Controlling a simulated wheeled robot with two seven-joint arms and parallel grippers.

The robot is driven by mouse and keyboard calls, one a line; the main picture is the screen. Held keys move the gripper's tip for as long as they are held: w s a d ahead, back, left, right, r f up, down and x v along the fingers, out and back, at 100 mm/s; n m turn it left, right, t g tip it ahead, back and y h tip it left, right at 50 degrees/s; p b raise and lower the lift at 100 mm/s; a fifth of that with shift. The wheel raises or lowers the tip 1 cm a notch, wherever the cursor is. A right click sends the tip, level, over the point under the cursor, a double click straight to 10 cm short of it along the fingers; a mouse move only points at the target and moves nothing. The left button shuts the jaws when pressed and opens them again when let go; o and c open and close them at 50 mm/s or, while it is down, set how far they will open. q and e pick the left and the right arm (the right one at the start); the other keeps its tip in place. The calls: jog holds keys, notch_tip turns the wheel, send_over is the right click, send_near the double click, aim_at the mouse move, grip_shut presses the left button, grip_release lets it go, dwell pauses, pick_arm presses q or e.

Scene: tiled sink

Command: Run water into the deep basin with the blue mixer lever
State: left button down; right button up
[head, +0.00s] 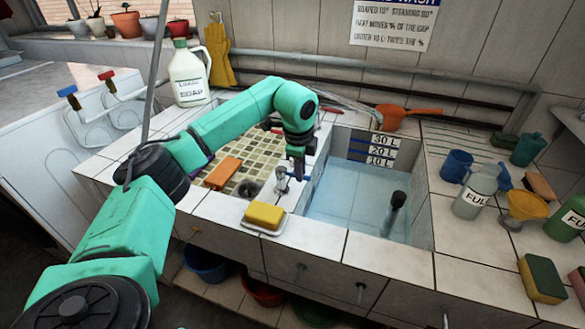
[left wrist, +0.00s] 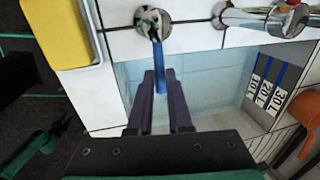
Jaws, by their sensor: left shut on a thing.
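The blue mixer lever (left wrist: 158,62) sticks out from a round chrome fitting (left wrist: 152,24) in the left wrist view. My left gripper (left wrist: 163,82) has its two dark fingers on either side of the lever and is shut on it. In the head view my left gripper (head: 297,176) reaches down at the divider beside a small chrome fitting (head: 282,181); its fingers largely hide the lever there. The deep basin (head: 345,192) is right of it, pale blue inside, with litre marks (head: 381,150) on its back wall. I cannot tell the water level. My right gripper is not in view.
A yellow sponge (head: 264,215) lies on a white dish near the front edge. An orange block (head: 222,173) lies by the mosaic basin. A dark-topped object (head: 398,200) stands in the deep basin. Bottles, cups and sponges crowd the right counter. A soap jug (head: 188,75) stands behind my arm.

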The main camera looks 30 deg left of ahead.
pick_arm(q)
jog(key=c, duration=0.8)
grip_release()
jog(key=shift+c, duration=0.2)
jog(key=shift+w, duration=0.1)
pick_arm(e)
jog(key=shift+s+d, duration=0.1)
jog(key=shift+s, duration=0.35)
pick_arm(q)
notch_tip(320, 180, up, 14)
jog(key=s, duration=0.2)
jog(key=shift+s+d+b, duration=0.35)
jog(key=shift+s+b, duration=0.05)
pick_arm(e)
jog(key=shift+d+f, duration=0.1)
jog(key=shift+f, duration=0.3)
